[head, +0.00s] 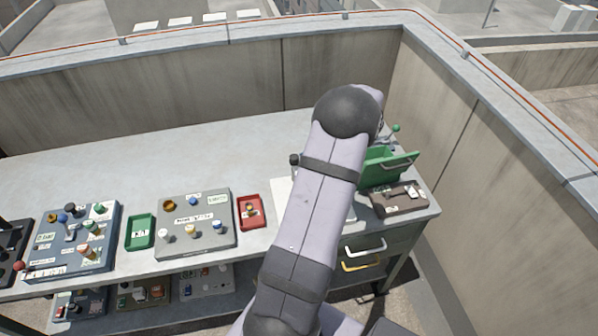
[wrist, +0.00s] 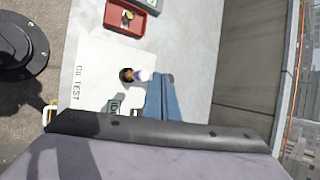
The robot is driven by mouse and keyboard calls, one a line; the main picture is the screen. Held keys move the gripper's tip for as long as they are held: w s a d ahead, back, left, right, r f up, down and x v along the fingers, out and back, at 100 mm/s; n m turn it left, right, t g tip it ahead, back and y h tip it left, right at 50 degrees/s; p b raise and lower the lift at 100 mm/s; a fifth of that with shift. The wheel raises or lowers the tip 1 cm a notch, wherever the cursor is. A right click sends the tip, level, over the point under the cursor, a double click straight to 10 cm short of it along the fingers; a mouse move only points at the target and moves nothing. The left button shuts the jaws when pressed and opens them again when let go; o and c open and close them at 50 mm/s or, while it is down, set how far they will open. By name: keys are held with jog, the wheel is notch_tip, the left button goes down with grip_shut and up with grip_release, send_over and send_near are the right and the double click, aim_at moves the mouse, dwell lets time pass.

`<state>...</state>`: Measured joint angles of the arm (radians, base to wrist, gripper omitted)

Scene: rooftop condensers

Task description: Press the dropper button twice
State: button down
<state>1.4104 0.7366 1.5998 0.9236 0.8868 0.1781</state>
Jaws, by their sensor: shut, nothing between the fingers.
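A white board (head: 283,205) lies on the bench in the head view, partly hidden by my arm. A small dark-topped upright piece (head: 294,160) stands at its back edge. In the wrist view the board (wrist: 95,65) carries the printed words "OIL TEST". A small piece with a dark round end (wrist: 126,75) and a whitish part stands on it, perhaps the dropper; I cannot make out its button. My gripper (wrist: 166,79) shows as blue fingers, shut and empty, with the tips just right of the whitish part. Contact cannot be told. In the head view my arm hides the gripper.
A red tray (head: 243,222) with a small item is left of the board; it also shows in the wrist view (wrist: 115,26). Grey control panels (head: 182,243) and a green tray (head: 133,232) are farther left. A green open box (head: 376,172) and dark case (head: 385,203) stand right.

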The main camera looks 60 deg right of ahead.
jog(key=w+r+m, duration=0.1)
jog(key=w+r+m+t, duration=0.1)
jog(key=shift+w+d+r, duration=0.15)
jog(key=shift+d+r, duration=0.15)
jog(key=shift+d, duration=0.05)
jog(key=shift+f, duration=0.15)
notch_tip(320, 180, down, 7)
jog(key=b, duration=0.5)
jog(key=shift+f, duration=0.15)
jog(key=shift+f+b, duration=0.55)
jog(key=shift+f, duration=0.1)
jog(key=shift+f, duration=0.15)
dwell(1.5)
jog(key=shift+f+b, duration=0.3)
jog(key=shift+b, duration=0.2)
